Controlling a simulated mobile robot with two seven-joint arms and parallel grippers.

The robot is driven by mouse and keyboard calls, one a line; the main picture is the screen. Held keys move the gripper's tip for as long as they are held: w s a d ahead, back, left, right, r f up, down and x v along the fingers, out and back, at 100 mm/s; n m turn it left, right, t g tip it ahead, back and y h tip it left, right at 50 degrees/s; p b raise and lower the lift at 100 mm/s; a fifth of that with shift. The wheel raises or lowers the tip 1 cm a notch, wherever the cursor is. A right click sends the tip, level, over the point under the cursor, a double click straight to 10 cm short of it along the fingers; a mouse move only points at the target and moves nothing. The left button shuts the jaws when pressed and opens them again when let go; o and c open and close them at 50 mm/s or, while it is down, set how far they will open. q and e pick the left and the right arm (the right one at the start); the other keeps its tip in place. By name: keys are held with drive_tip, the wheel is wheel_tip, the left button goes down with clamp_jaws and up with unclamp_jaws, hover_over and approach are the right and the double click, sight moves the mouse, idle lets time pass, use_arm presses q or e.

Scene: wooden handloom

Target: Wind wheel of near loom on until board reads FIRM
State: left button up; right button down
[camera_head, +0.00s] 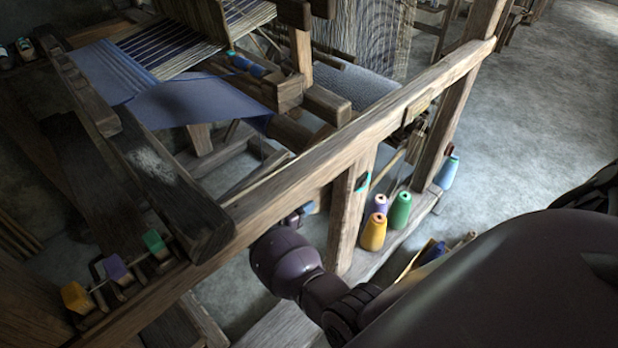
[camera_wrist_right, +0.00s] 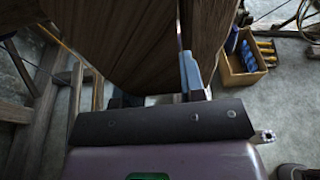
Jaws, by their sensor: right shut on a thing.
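The near loom's wooden frame (camera_head: 330,157) crosses the head view, with blue cloth (camera_head: 195,105) and striped warp (camera_head: 170,45) behind it. My right arm comes in from the lower right and reaches under the long rail; its gripper is mostly hidden there. In the right wrist view, my right gripper (camera_wrist_right: 155,98) is shut on a broad brown wooden piece with a curved lower edge, which looks like the wheel (camera_wrist_right: 125,50). One bluish finger stands at its right side. The whole wheel does not show. I see no readable FIRM on any board. My left gripper is out of view.
Yellow (camera_head: 374,232), green (camera_head: 400,211), purple and blue thread cones stand on the low ledge near my right arm. A cardboard box (camera_wrist_right: 240,66) of spools lies on the floor in the wrist view. Small coloured blocks (camera_head: 114,269) sit at lower left. Open floor (camera_head: 540,120) spreads at right.

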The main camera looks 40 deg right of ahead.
drive_tip(key=shift+r, duration=0.1)
drive_tip(key=c, duration=0.7)
unclamp_jaws()
drive_tip(key=p+v, duration=0.1)
drive_tip(key=v, duration=0.6)
drive_tip(key=shift+a, duration=0.3)
